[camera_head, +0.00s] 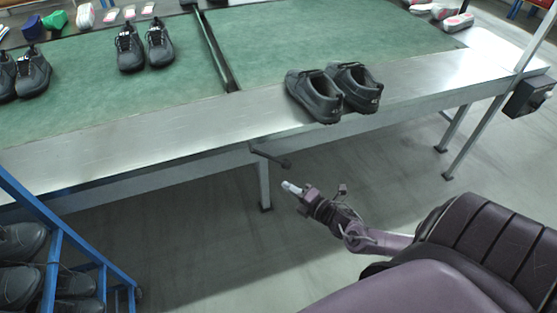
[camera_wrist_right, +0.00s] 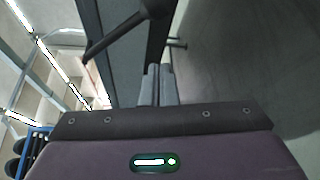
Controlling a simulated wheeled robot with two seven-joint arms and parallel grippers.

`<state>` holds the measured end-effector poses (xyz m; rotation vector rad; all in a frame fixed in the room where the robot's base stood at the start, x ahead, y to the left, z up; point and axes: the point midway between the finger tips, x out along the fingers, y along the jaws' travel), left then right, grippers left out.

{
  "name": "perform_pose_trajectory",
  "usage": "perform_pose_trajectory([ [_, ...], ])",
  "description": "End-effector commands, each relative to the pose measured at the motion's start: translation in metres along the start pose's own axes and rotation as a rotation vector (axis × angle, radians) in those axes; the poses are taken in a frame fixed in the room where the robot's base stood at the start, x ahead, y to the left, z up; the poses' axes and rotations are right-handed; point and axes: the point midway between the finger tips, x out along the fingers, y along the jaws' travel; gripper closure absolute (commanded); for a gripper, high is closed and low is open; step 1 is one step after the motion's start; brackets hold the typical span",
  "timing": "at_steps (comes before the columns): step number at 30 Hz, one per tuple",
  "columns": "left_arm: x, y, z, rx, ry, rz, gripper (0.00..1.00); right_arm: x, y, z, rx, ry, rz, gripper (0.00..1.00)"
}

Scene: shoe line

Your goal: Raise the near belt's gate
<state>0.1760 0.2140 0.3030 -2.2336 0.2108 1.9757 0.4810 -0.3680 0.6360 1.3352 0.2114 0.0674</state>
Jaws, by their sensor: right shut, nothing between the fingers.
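The near belt (camera_head: 320,40) is green with a wide metal front edge. A dark bar, which looks like the gate (camera_head: 213,50), lies low across it. A dark lever (camera_head: 268,155) with a knobbed end sticks out under the front edge, roughly in line with that bar. My right gripper (camera_head: 290,187) is shut and empty, just below the lever's knob in the head view and apart from it. In the right wrist view its closed fingers (camera_wrist_right: 157,85) point toward the belt's underside, with the lever (camera_wrist_right: 115,35) just beyond their tips. My left gripper is out of view.
A pair of dark shoes (camera_head: 333,90) stands on the metal edge, right of the lever. Other dark shoes (camera_head: 145,45) stand on the belt left of the bar. A blue rack (camera_head: 60,245) with shoes is at lower left. A belt leg (camera_head: 264,185) stands below the lever.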

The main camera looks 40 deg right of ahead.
Motion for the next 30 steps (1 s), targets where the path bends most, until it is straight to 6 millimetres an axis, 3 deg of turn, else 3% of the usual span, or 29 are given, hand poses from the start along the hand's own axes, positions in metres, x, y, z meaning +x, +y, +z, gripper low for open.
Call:
perform_pose_trajectory([
  [3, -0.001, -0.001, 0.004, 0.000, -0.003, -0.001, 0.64, -0.019, 0.000, 0.000, 0.000, 0.001, -0.002, 1.00],
  [9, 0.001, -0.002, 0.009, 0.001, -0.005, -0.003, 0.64, -0.033, 0.000, -0.001, 0.001, 0.001, 0.001, 1.00],
  [27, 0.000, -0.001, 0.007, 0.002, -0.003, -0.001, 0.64, -0.034, -0.001, 0.000, 0.003, 0.000, 0.000, 1.00],
  [30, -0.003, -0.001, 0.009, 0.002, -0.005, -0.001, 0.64, -0.036, -0.013, 0.002, 0.047, -0.023, -0.041, 1.00],
])
